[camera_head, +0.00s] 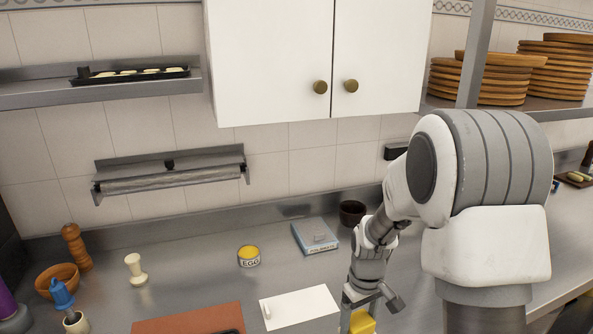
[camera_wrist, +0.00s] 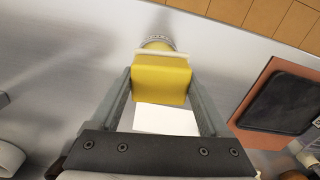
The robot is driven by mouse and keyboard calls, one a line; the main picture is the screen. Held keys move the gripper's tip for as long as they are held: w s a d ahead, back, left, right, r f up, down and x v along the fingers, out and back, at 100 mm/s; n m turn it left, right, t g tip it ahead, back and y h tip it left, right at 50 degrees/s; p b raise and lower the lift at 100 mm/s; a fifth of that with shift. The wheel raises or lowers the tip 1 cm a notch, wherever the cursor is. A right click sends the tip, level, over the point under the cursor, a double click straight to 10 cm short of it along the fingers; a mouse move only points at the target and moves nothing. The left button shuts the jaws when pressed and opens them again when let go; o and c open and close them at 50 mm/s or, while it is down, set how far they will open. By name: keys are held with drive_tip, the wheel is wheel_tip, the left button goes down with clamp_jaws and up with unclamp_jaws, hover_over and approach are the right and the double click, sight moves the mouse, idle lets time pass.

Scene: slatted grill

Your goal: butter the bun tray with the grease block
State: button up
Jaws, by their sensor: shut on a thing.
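My gripper (camera_head: 360,298) is shut on the yellow grease block (camera_head: 362,322) at the bottom edge of the head view. In the wrist view the grease block (camera_wrist: 160,78) sits between both fingers of my gripper (camera_wrist: 161,88). A pale band and a round, grey-ringed shape show just beyond the block. A dark tray (camera_wrist: 282,102), likely the bun tray, lies on a terracotta board (camera_wrist: 244,116) at the right of the wrist view. In the head view the board (camera_head: 190,321) is cut off, with only a dark sliver of the tray (camera_head: 231,332) showing. The block is apart from the tray.
A white sheet (camera_head: 300,307) lies between board and gripper. Behind it stand an egg tin (camera_head: 249,256), a blue box (camera_head: 315,237) and a dark cup (camera_head: 352,213). A white stamp-like thing (camera_head: 135,268) and wooden bowl (camera_head: 57,281) stand left. A shelf tray (camera_head: 130,75) holds pale pieces.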

sight(356, 329)
drive_tip(key=m, duration=0.1)
drive_tip(key=f+m, duration=0.1)
drive_tip(key=m, duration=0.3)
drive_tip(key=shift+s+f, duration=0.3)
drive_tip(key=shift+w+f+b, duration=0.4)
drive_tip(key=shift+f+b, duration=0.15)
drive_tip(key=shift+f, duration=0.1)
drive_tip(key=shift+w+f+b, duration=0.35)
drive_tip(key=shift+f+b, duration=0.2)
drive_tip(key=shift+f, duration=0.05)
drive_tip(key=shift+s+f+b, duration=0.1)
drive_tip(key=shift+f+b, duration=0.3)
idle(1.0)
drive_tip(key=shift+r+p, duration=2.4)
drive_tip(key=shift+r, duration=1.15)
